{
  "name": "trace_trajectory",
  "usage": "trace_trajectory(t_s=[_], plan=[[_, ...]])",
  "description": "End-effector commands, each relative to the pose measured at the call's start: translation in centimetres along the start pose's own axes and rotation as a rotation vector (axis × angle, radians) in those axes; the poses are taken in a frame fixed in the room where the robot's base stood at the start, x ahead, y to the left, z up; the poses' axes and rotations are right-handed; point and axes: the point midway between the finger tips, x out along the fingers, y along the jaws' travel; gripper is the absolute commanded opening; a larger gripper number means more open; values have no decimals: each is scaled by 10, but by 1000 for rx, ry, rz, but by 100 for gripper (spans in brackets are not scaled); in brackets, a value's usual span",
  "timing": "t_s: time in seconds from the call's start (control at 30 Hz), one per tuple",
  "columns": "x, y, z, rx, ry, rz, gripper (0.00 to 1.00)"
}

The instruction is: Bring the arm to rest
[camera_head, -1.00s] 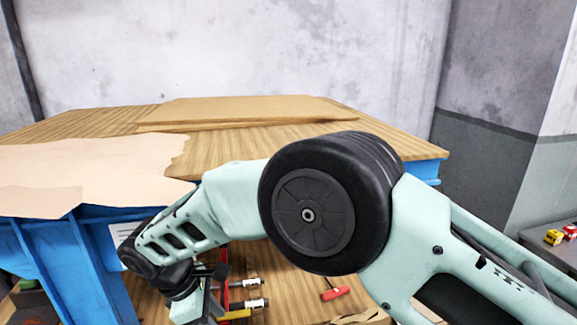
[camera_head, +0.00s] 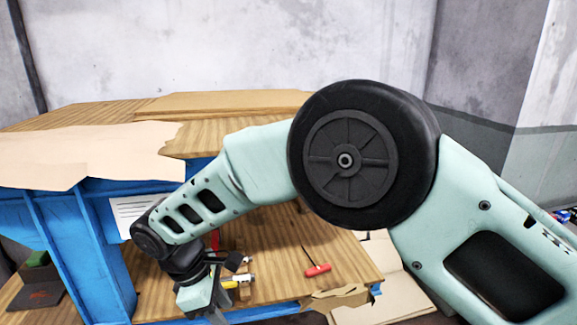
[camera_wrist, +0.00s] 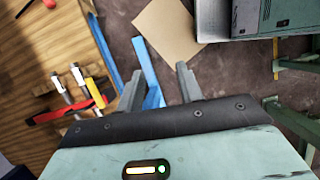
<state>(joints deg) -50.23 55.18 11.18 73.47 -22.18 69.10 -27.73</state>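My arm (camera_head: 270,160) is pale green with a large black elbow joint and crosses the middle of the head view. It bends down at the left to my gripper (camera_head: 207,300), whose fingers are mostly hidden or cut off there. In the wrist view my gripper (camera_wrist: 158,72) shows two grey fingers spread apart. The gripper is open, with nothing held between the fingers. A blue bar (camera_wrist: 150,80) shows beyond them, below.
A wooden workbench with a blue frame (camera_head: 70,230) stands left and ahead. Its lower shelf (camera_head: 340,250) holds a red-handled tool (camera_head: 318,270) and white-ended tools (camera_wrist: 75,77). Cardboard (camera_wrist: 168,28) lies on the floor. A grey machine (camera_wrist: 265,15) is at the wrist view's upper right.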

Motion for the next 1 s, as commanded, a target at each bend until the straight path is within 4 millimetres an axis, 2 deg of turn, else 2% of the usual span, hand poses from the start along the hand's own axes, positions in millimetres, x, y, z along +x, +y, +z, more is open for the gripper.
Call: trace_trajectory(t_s=[0.27, 0.43, 0.67, 0.8, 1.0], plan=[[-17, -15, 37, 113, 79, -45, 36], [-28, -37, 74, 232, 148, -85, 36], [-31, -95, 147, 494, 256, -147, 36], [-18, -138, 190, 672, 304, -170, 36], [9, -188, 234, 895, 345, -183, 36]])
